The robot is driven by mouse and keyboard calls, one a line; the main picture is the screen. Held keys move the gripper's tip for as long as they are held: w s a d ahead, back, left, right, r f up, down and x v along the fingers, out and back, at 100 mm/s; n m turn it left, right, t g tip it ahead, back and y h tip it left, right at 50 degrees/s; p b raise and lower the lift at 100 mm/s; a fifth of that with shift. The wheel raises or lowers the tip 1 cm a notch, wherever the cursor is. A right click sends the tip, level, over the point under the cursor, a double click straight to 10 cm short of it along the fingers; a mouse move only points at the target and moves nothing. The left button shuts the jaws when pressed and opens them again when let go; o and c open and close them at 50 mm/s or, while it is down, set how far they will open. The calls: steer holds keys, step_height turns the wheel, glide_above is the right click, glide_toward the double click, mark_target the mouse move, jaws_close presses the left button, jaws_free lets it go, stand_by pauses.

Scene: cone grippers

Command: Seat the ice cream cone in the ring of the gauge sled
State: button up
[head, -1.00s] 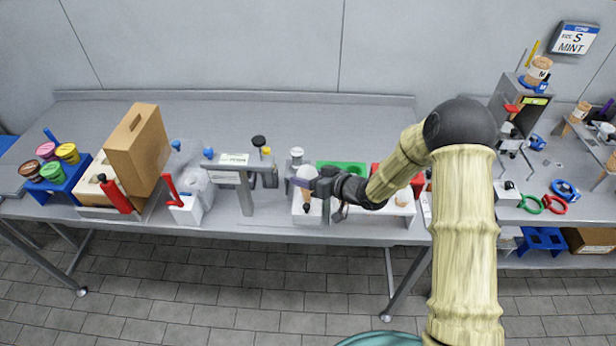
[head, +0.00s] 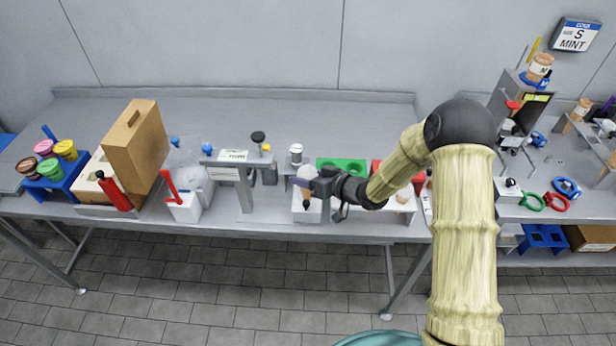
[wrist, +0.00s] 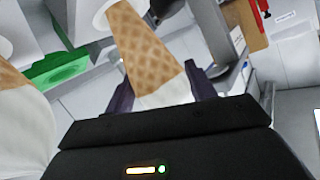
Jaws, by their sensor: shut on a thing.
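The ice cream cone (wrist: 142,50) has a tan waffle body and a white top. In the wrist view it is between the two dark fingers of my gripper (wrist: 158,88), which is shut on it near the white end. In the head view the white top (head: 307,172) shows at my gripper (head: 312,184), above a white block (head: 313,214) with a dark knob on its front. I take this block for the gauge sled. The cone's narrow end overlaps a white round part (wrist: 94,14) in the wrist view; I cannot tell whether it is inside a ring.
A grey gauge frame (head: 244,190) with a label stands left of the block. A green holder (head: 345,166) is behind my gripper. A white stand (head: 398,207) with another cone is to the right. A red-handled white box (head: 184,208) stands farther left.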

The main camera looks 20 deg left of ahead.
steer(key=shift+f, duration=0.4)
steer(key=o, duration=0.8)
steer(key=shift+o, duration=0.2)
steer(key=shift+d, duration=0.15)
steer(key=b+v, duration=0.3)
steer(key=v, duration=1.4)
steer(key=shift+r, duration=0.15)
steer(key=shift+s, duration=0.1)
